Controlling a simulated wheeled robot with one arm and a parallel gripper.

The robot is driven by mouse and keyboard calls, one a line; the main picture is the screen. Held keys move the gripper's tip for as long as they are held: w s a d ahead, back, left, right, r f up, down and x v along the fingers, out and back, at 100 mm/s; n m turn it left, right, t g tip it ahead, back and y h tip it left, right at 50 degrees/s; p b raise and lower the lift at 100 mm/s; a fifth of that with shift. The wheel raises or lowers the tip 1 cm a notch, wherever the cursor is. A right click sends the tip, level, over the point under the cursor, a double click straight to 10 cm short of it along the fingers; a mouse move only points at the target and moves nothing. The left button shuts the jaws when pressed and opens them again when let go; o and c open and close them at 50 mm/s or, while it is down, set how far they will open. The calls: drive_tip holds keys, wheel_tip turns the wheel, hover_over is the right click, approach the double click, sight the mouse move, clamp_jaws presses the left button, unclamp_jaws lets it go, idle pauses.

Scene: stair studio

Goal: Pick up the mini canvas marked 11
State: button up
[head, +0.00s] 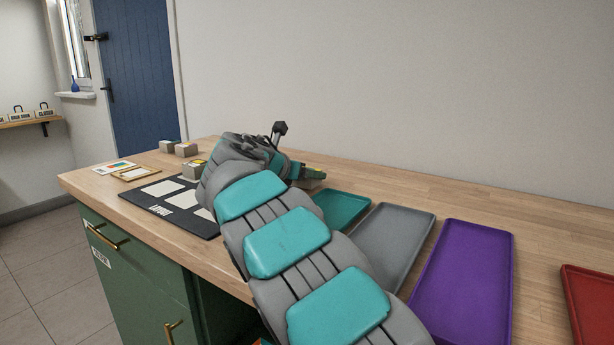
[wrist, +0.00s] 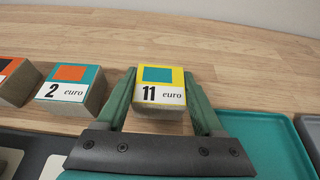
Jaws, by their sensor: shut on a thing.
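The mini canvas marked 11 (wrist: 160,93) is a small block with a yellow-edged white label, a teal square and the words "11 euro". In the wrist view it sits between the two green fingers of my gripper (wrist: 160,76), which is shut on it from both sides. I cannot tell whether it touches the wooden worktop. In the head view my gripper (head: 312,172) is low over the worktop by the far end of the teal tray, and my arm hides much around it.
The canvas marked 2 (wrist: 71,87) stands left of the fingers, with an orange-labelled block (wrist: 14,80) beyond. A dark mat (head: 150,203) lies left of my arm. Teal (head: 340,207), grey (head: 397,240), purple (head: 463,270) and red (head: 590,300) trays line the right. The worktop behind is clear.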

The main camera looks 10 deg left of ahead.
drive_tip(key=shift+r, duration=1.6)
drive_tip(key=s+d, duration=0.1)
drive_tip(key=s, duration=0.3)
drive_tip(key=s+d+r, duration=0.1)
drive_tip(key=s+d, duration=0.1)
drive_tip(key=s, duration=0.3)
drive_tip(key=s+d, duration=0.1)
drive_tip(key=s, duration=0.3)
drive_tip(key=shift+s+d+r+b, duration=0.15)
drive_tip(key=shift+s+d+b, duration=0.1)
drive_tip(key=shift+s+b, duration=0.15)
drive_tip(key=shift+s+d, duration=0.25)
drive_tip(key=shift+s, duration=0.45)
